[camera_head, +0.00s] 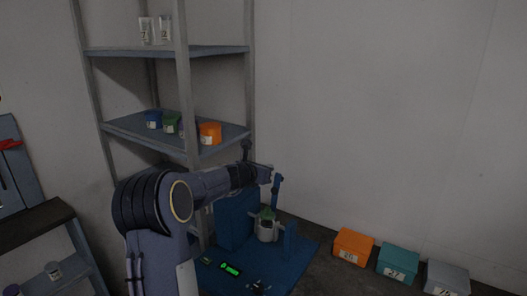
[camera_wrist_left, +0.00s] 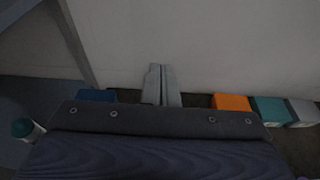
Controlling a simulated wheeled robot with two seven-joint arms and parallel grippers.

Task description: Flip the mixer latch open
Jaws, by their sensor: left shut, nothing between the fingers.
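In the left wrist view the gripper's fingers (camera_wrist_left: 163,85) are together and empty. My right gripper is not visible.
An orange box (camera_head: 353,246), a teal box (camera_head: 398,262) and a grey box (camera_head: 447,277) stand to the right along the wall. The rack shelf (camera_head: 125,125) holds small coloured containers behind my arm. The wall area above the boxes is clear.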

